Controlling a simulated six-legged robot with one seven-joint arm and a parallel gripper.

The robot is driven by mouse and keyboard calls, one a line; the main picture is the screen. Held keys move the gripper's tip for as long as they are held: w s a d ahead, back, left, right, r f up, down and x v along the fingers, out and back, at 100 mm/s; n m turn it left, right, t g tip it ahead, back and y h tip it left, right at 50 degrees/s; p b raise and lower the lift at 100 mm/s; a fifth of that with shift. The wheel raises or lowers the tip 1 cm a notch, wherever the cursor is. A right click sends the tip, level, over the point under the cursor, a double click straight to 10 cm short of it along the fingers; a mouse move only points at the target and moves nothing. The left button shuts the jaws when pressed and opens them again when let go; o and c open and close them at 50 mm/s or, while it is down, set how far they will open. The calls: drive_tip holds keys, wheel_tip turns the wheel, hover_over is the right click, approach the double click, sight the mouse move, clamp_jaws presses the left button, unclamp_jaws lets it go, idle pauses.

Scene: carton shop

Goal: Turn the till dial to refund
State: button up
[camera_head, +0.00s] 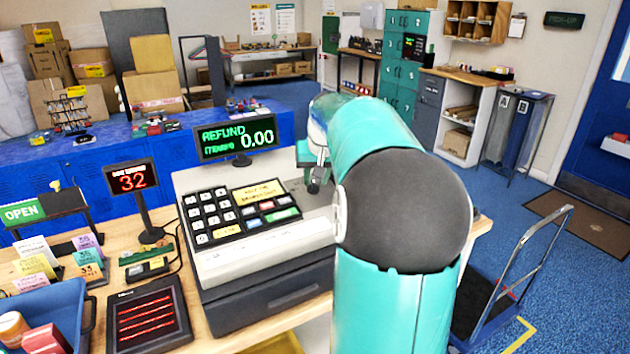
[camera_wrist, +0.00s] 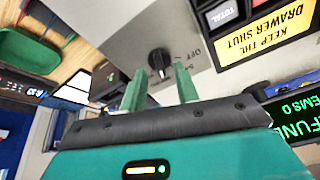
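The till (camera_head: 265,240) stands on the wooden counter, and its green display (camera_head: 237,138) reads REFUND, items 0, 0.00. In the wrist view, the black till dial (camera_wrist: 159,59) sits on the till's grey face with an OFF label beside it. Its other labels are not readable. My gripper (camera_wrist: 160,72) is open, its two green fingers apart and pointing at the dial. The dial shows between the fingertips; I cannot tell whether they touch it. In the head view, my arm hides the dial and most of my gripper (camera_head: 316,170).
The till keypad (camera_head: 212,212) and a yellow drawer notice (camera_head: 258,193) are close to the dial. Blue floor is open at right around a trolley (camera_head: 520,270).

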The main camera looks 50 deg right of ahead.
drive_tip(key=v, duration=1.2)
drive_tip(key=shift+a+f, duration=0.1)
drive_tip(key=s+a+f+n, duration=0.1)
drive_tip(key=a+f+n, duration=0.1)
drive_tip(key=a, duration=0.9)
drive_tip(key=s+a+f+n, duration=0.1)
drive_tip(key=a, duration=0.9)
drive_tip(key=s+a+f+n+y, duration=0.1)
drive_tip(key=s+a+f+n, duration=0.1)
drive_tip(key=s+a+f, duration=0.3)
drive_tip(key=s+a+f+n+t+y, duration=0.1)
drive_tip(key=s+a+f+n, duration=0.1)
drive_tip(key=s+a+f, duration=0.4)
drive_tip(key=a, duration=0.5)
drive_tip(key=shift+s+f+n+t, duration=0.3)
drive_tip(key=shift+f, duration=0.05)
